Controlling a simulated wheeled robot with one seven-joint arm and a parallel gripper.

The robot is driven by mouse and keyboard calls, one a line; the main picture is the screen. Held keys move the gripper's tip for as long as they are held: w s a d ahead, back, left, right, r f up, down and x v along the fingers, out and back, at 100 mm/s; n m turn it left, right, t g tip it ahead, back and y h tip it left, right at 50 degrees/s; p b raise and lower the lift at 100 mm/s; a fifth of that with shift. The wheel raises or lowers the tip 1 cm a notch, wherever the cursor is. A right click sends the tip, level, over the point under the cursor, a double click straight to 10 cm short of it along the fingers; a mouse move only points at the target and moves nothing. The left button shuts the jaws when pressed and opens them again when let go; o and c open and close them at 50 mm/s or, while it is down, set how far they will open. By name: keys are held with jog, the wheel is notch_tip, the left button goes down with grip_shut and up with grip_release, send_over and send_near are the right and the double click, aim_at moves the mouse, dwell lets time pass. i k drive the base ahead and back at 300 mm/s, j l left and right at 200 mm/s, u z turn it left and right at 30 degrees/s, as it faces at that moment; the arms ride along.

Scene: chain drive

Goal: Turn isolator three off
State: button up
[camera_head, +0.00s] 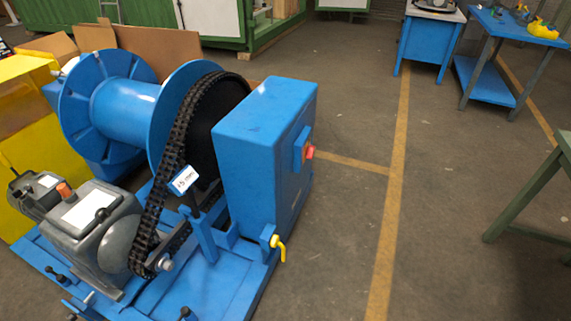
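A blue chain-drive machine stands at the left in the head view. On the right side of its blue cabinet (258,120) is a small blue box with a red knob (310,152), which looks like a rotary isolator. I see no number on it, and its on or off position is too small to tell. A yellow handle (281,247) hangs at the cabinet's lower front corner. I cannot tell which fitting is isolator three. My gripper is not in view.
A black chain (165,180) runs up from the grey motor (95,222) to the blue drum (125,112). A white tag (184,180) hangs by the chain. The concrete floor (350,225) right of the cabinet is clear. A green-legged table (525,195) stands at the right edge.

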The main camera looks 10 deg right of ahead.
aim_at(309, 152)
jog(key=i+j+z, duration=0.15)
jog(key=i, duration=0.2)
jog(key=i+l, duration=0.3)
jog(key=i, duration=0.2)
jog(key=i+l+u, duration=0.15)
jog(key=i, duration=0.4)
jog(key=i+l, duration=0.45)
jog(key=i+u, duration=0.05)
